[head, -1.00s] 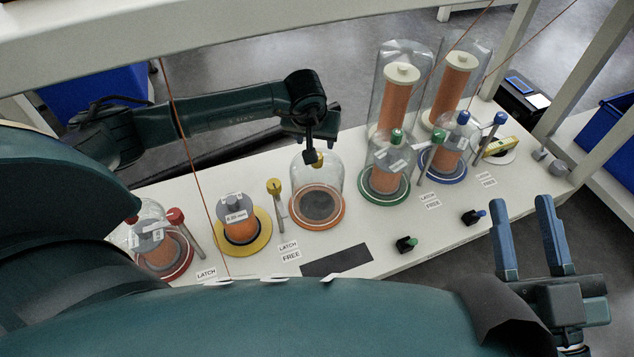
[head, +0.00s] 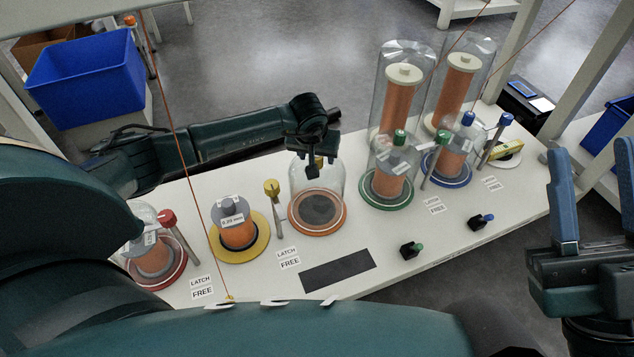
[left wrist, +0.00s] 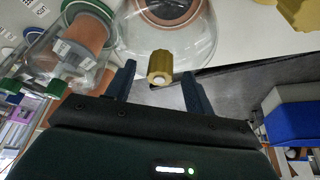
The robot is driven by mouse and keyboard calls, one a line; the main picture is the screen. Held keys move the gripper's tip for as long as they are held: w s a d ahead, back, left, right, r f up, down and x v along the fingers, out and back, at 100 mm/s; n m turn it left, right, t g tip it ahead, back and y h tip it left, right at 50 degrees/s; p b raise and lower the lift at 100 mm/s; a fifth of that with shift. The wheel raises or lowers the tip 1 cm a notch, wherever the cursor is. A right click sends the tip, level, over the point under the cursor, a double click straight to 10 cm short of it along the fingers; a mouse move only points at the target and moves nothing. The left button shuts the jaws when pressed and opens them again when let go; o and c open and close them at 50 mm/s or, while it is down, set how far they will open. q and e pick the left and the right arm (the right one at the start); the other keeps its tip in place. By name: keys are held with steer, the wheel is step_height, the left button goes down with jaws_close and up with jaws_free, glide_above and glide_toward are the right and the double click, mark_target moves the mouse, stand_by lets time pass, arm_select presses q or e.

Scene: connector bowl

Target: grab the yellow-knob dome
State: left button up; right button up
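The yellow-knob dome (head: 331,181) is clear and stands over an orange-rimmed round base with a dark centre. Its yellow knob (left wrist: 160,66) shows in the left wrist view between my left gripper's fingers. My left gripper (head: 317,166) is over the dome's top, and its fingers stand apart with a gap on each side of the knob. The head view partly hides the knob behind that gripper. My right gripper (head: 595,185) is open and empty at the right edge, away from the dome.
A yellow base (head: 262,239) with an uncovered orange spool is left of the dome, with a yellow-knobbed post (head: 273,190) between. A red-based dome (head: 155,262) stands further left. A green-knob dome (head: 393,160) and tall clear covers stand right. A dark mat (head: 337,270) lies in front.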

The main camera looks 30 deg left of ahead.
arm_select(q)
jaws_close()
stand_by(0.3)
steer(key=shift+r, duration=0.1)
